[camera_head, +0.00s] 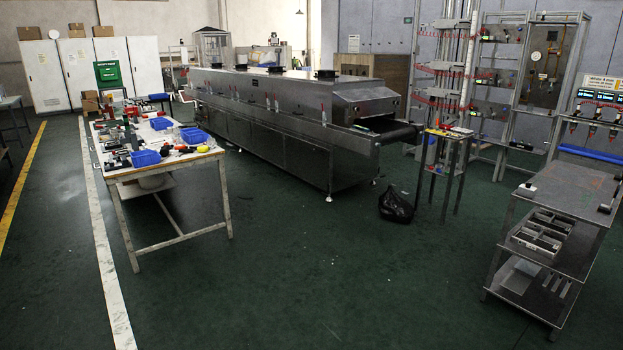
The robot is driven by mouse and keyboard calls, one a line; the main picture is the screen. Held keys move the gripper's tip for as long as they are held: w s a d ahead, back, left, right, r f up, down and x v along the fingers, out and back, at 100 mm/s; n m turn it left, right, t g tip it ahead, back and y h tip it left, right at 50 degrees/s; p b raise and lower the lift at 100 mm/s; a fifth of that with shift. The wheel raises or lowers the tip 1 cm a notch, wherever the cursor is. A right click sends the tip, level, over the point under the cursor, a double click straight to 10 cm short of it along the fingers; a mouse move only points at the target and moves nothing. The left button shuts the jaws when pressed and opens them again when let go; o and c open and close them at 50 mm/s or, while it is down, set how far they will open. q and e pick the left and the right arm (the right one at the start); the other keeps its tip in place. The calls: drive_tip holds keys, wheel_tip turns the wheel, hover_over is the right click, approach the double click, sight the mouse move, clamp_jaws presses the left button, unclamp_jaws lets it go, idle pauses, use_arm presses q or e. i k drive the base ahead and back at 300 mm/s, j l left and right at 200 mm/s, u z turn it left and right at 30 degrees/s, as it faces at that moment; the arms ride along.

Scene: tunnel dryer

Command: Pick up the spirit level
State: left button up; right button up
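I cannot pick out the spirit level for certain in the head view. A white-topped workbench (160,171) at the left carries many small tools, too small and dark to tell apart. A small yellow item (446,132) lies on top of a narrow tall stand (447,150) right of centre; its kind is unclear. Neither of my grippers is in view.
A long steel tunnel dryer (300,113) runs across the middle. A black bag (396,205) lies on the floor near its end. A metal cart (572,191) stands at the right. Blue bins (145,158) sit on the workbench. The green floor (290,270) in front is clear.

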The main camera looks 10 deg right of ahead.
sight(356, 127)
drive_tip(key=i+l+z, duration=0.3)
drive_tip(key=i, duration=0.6)
drive_tip(key=i+z, duration=0.3)
drive_tip(key=i, duration=1.9)
drive_tip(key=i+u, duration=0.15)
drive_tip(key=i, duration=1.15)
drive_tip(key=i+l, duration=0.25)
drive_tip(key=i+l+u, duration=0.1)
drive_tip(key=i+l, duration=0.2)
drive_tip(key=l, duration=0.2)
